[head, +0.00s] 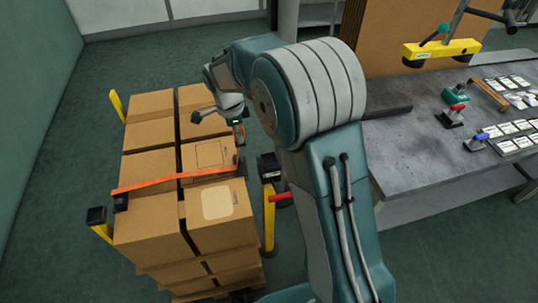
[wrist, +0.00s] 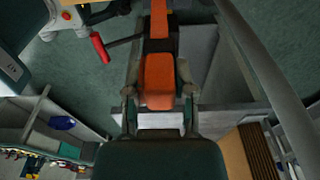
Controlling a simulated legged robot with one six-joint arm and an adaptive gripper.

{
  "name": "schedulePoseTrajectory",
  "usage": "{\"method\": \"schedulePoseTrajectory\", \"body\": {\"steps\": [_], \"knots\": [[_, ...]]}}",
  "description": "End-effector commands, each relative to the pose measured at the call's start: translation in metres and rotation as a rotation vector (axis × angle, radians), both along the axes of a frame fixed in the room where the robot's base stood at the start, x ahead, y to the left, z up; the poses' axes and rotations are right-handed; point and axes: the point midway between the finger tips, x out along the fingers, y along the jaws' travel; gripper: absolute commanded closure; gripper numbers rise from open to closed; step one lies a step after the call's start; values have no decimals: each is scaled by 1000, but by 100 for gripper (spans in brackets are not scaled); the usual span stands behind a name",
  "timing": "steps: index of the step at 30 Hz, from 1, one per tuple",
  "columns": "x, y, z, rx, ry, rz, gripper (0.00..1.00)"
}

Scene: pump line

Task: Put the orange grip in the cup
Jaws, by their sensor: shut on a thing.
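The orange grip (wrist: 158,82) sits between the two fingers of my gripper (wrist: 158,92) in the wrist view, and my gripper is shut on it. In the head view my gripper (head: 238,130) is above the right side of the stacked boxes, and the grip is too small there to make out well. A black cup-like holder (head: 268,165) tops the yellow post to the right of the boxes. My gripper is apart from it, above and to its left. I cannot see inside the holder.
An orange strap (head: 165,182) crosses the brown boxes (head: 155,205). Another black-topped yellow post (head: 97,216) stands at front left. A red handle (head: 279,197) sticks out beside the right post. A grey workbench (head: 420,155) with tools and cards stands to the right.

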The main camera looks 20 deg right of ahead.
Motion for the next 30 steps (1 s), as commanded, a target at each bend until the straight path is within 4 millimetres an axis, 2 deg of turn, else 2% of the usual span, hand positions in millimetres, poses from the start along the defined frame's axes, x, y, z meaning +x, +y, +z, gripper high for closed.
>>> {"method": "schedulePoseTrajectory", "body": {"steps": [1, 5, 12, 21, 25, 30], "knots": [[-1, -12, -5, 0, 0, -4, 100], [-3, -40, -17, -1, 2, -3, 100], [-4, -70, -57, -1, 3, 0, 100], [-5, -88, -79, -1, 2, 0, 100], [-5, -86, -101, -1, 2, 4, 100], [-5, -86, -106, -1, -2, 3, 100]]}}
